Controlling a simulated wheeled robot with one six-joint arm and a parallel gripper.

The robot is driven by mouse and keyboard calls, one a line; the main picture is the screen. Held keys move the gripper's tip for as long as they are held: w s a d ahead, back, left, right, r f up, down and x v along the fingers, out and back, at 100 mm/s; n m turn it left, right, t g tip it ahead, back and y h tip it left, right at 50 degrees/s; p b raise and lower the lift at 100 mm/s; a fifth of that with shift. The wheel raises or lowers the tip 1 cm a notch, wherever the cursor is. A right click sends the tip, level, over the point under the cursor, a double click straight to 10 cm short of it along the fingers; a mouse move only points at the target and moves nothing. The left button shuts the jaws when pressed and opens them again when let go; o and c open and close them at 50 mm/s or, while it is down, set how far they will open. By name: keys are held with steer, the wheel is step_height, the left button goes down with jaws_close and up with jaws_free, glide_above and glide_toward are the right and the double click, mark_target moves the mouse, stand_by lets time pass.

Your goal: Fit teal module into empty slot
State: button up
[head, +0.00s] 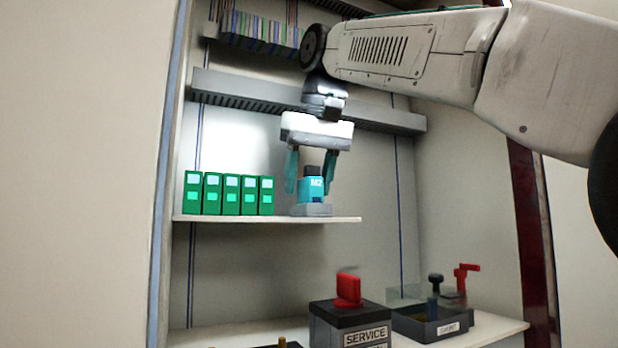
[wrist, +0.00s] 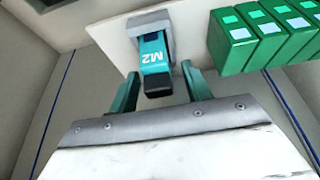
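The teal module (head: 312,188), marked M2 with a dark top, stands upright on a small grey base (head: 312,210) on the upper shelf, right of the green modules. It also shows in the wrist view (wrist: 154,58). My gripper (head: 311,187) points down with its teal fingers spread on either side of the module's upper part. In the wrist view my gripper (wrist: 158,85) is open, with gaps between both fingers and the module. I cannot make out an empty slot for certain; slotted rails (head: 270,95) run across the cabinet above.
Several green modules (head: 230,194) stand in a row left of the teal one on the shelf (head: 270,219). A higher row of thin modules (head: 258,30) is partly behind my arm. Below are a box marked SERVICE (head: 350,323) with a red handle and a dark tray (head: 432,325).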

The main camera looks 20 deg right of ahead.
steer(key=v, duration=0.8)
steer(key=shift+f, duration=0.1)
stand_by(0.5)
